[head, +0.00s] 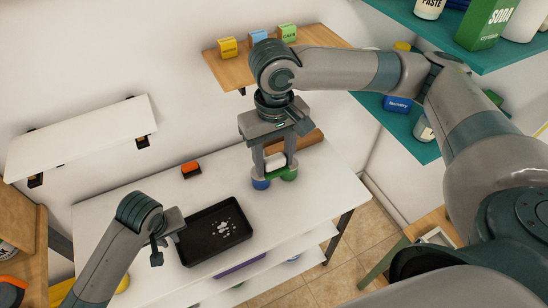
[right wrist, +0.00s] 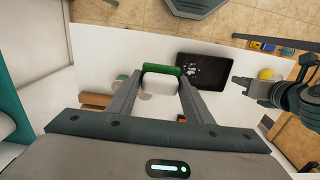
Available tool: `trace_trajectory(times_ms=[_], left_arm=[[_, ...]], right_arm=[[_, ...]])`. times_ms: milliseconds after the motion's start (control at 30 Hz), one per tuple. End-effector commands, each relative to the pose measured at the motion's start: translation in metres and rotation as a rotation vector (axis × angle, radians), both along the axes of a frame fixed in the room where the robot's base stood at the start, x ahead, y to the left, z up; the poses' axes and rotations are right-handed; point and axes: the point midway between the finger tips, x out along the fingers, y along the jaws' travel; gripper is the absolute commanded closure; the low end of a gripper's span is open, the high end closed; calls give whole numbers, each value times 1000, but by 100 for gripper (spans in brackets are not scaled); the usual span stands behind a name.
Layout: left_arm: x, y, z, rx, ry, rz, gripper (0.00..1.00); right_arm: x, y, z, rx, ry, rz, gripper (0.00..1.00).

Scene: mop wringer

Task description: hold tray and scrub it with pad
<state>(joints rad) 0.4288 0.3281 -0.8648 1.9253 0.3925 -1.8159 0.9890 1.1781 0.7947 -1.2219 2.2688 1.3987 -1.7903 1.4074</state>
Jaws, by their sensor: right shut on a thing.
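The black tray (head: 192,253) lies flat on the white table, with pale specks on its middle. It also shows in the right wrist view (right wrist: 213,84). My left gripper (head: 167,244) is beside the tray's left edge, its fingers looking spread; I cannot tell whether one touches the rim. It also shows in the right wrist view (right wrist: 252,92). My right gripper (head: 274,168) points down, to the right of and behind the tray, shut on the pad (head: 275,160). The pad looks white with a green side between the fingers in the right wrist view (right wrist: 160,83).
A blue item (head: 261,184) and a green item (head: 290,175) stand by my right fingertips. An orange-red block (head: 191,169) and a brown board (head: 300,142) lie at the back of the table (head: 120,200). Shelves hang behind and at right.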

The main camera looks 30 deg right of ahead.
Motion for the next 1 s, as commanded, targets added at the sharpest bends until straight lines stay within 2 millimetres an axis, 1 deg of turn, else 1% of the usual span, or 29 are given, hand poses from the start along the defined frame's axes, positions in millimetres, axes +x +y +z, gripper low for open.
trace_trajectory(times_ms=[367, 567, 767, 1000], left_arm=[[0, 0, -1, 0, -1, 0, 84], [2, 0, -8, 1, 0, 0, 84], [5, 1, -25, 1, 0, 1, 84], [10, 1, -53, 2, 1, 0, 84]], right_arm=[[0, 0, 0, 0, 0, 0, 72], [0, 0, 0, 0, 0, 0, 72], [0, 0, 0, 0, 0, 0, 72], [0, 0, -1, 0, 0, 0, 72]])
